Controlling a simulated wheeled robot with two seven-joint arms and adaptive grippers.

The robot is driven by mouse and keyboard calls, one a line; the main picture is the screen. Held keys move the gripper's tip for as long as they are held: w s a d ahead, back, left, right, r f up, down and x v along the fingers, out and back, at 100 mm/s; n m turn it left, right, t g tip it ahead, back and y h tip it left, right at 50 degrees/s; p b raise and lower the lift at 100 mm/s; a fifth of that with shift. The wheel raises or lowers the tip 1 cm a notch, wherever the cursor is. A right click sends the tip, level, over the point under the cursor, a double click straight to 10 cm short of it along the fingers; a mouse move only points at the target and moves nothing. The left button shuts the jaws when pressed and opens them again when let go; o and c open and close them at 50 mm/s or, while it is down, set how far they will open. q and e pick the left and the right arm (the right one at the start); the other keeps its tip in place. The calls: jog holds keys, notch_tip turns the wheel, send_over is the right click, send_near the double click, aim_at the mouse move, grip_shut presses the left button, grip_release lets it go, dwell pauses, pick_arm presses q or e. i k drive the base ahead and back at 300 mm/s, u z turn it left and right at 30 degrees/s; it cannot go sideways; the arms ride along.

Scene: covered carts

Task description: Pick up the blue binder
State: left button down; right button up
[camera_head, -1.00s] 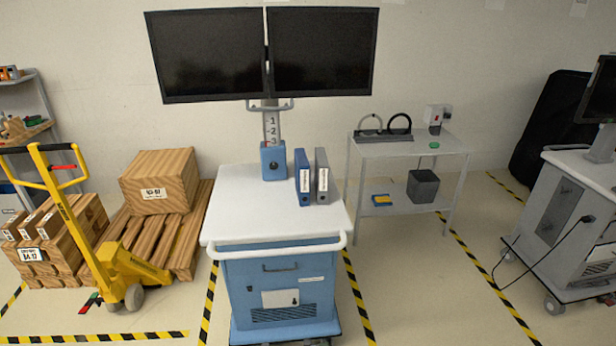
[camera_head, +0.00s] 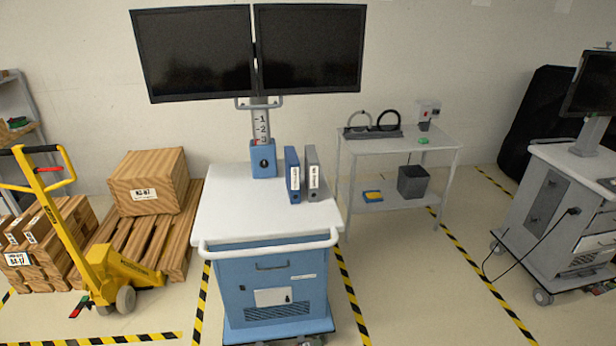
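The blue binder (camera_head: 293,175) stands upright on the white top (camera_head: 228,207) of a blue cart (camera_head: 262,288), right of the middle. A grey binder (camera_head: 313,174) stands upright close on its right. Both have white spine labels facing me. A blue box (camera_head: 263,160) at the foot of the monitor post is to the left of the blue binder. Neither of my grippers shows in the head view.
Two dark monitors (camera_head: 192,52) hang over the cart. A grey side table (camera_head: 388,147) is to the right, a yellow pallet jack (camera_head: 98,262) and wooden crates (camera_head: 150,183) to the left. The white top's front is clear. Striped tape (camera_head: 350,292) marks the floor.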

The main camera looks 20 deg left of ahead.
aim_at(291, 160)
jog(key=k, duration=0.55)
jog(key=u, duration=0.55)
jog(key=i, duration=0.5)
jog(key=u, duration=0.65)
jog(key=i, duration=0.7)
jog(key=u, duration=0.1)
